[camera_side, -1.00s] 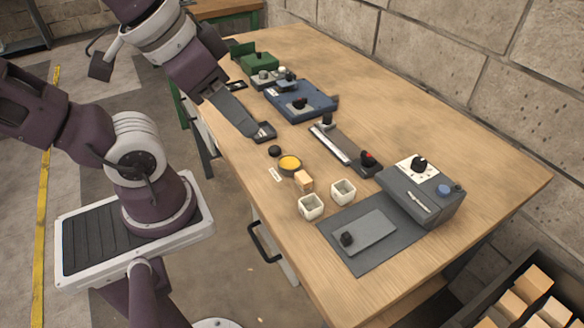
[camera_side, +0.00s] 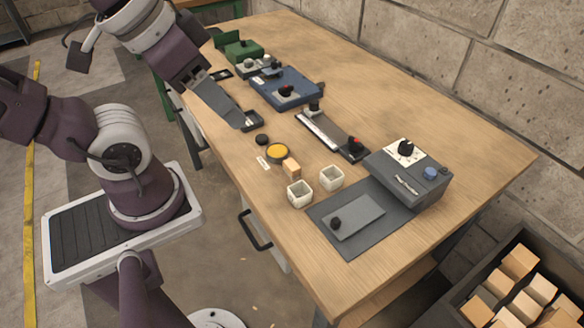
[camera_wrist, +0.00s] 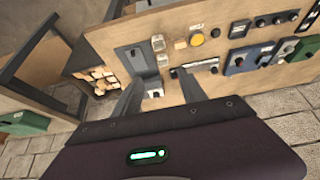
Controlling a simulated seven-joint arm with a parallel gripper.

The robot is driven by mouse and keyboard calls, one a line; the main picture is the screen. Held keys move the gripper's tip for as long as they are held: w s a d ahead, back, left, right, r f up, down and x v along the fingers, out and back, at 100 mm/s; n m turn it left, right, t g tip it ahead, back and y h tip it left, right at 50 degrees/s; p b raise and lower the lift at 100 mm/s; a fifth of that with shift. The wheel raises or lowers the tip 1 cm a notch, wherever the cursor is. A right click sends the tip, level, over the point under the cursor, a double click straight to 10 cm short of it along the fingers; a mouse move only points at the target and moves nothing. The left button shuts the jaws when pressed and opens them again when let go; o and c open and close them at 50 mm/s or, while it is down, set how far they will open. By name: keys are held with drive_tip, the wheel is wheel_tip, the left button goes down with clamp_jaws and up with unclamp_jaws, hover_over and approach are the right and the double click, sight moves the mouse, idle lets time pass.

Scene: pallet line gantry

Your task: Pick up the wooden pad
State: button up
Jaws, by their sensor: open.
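The wooden pad appears to be the small light wooden block (camera_side: 291,169) on the table, between a yellow-topped round dish and two white square cups. In the wrist view it shows as a small pale block (camera_wrist: 180,43) near the top middle. My gripper (camera_side: 237,98) is over the table's left edge, up and left of the block and apart from it. In the wrist view my two fingers (camera_wrist: 158,80) are spread with nothing held between them. The exact height of my fingertips above the table is hard to tell.
Two white cups (camera_side: 300,194) and the yellow dish (camera_side: 277,153) crowd the block. A grey mat (camera_side: 322,227) with a plate, a grey control box (camera_side: 407,176), a slide rail (camera_side: 322,129) and a blue device (camera_side: 285,88) stand around. The table's right side (camera_side: 430,105) is clear.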

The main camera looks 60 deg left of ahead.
drive_tip(key=n+g, duration=0.5)
drive_tip(key=n, duration=1.3)
hover_over(291, 164)
drive_tip(key=f, duration=2.1)
drive_tip(key=shift+w+a, duration=0.1)
drive_tip(key=shift+w, duration=0.1)
drive_tip(key=shift+g, duration=0.3)
wheel_tip(291, 164, down, 8)
drive_tip(key=shift+s+r, duration=0.15)
drive_tip(key=shift+r, duration=0.05)
drive_tip(key=shift+c, duration=0.4)
clamp_jaws()
